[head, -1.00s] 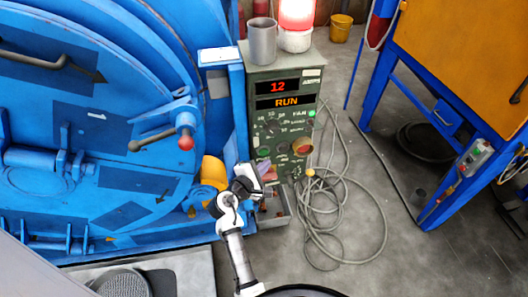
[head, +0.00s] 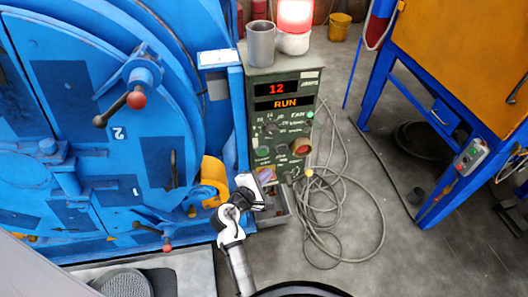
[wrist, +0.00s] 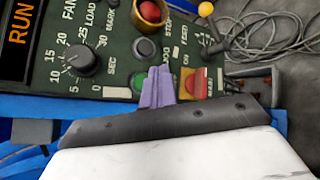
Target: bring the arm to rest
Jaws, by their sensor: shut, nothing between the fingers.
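My gripper (head: 266,174) is near the lower part of the green control box (head: 286,85), at the end of my white and black arm. In the wrist view its two purple fingers (wrist: 157,88) are shut together with nothing between them. They appear in front of the box's panel, between a green button (wrist: 139,83) and a red and yellow switch (wrist: 188,84). Whether they touch the panel cannot be told. The display (head: 277,88) reads 12, and RUN shows below it.
The big blue drum (head: 90,100) with handles fills the left. A lit red lamp (head: 295,15) and a grey cup (head: 261,42) stand on the box. Coiled cable (head: 340,230) lies on the floor. A blue-framed orange machine (head: 460,60) stands right.

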